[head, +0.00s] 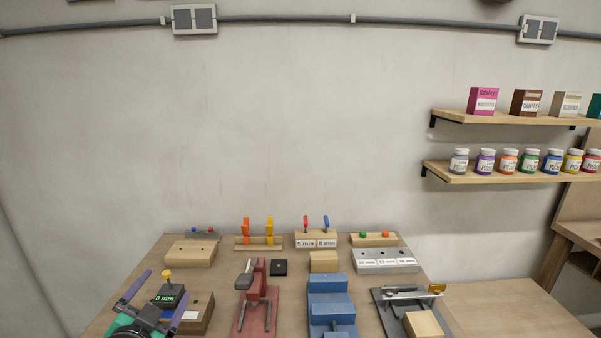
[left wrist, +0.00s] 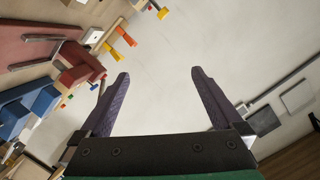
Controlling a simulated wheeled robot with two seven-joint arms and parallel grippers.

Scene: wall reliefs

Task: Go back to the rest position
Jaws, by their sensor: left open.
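My left gripper (head: 166,284) is at the lower left of the head view, over the front left of the wooden workbench (head: 120,272). Its two purple fingers are apart. In the left wrist view the left gripper (left wrist: 160,73) is open, with only bare wall and no object between the fingers. A small dark device with a green "0 mm" display (head: 170,296) and a yellow knob shows between or just behind the fingers in the head view. I cannot tell how far they are from it. My right gripper is not in view.
A red clamp fixture (head: 256,312), a blue stepped block (head: 329,300) and a grey fixture (head: 405,305) stand along the front. Behind are a labelled grey block (head: 387,261) and wooden tool holders (head: 258,243). Shelves (head: 505,176) with jars hang at right.

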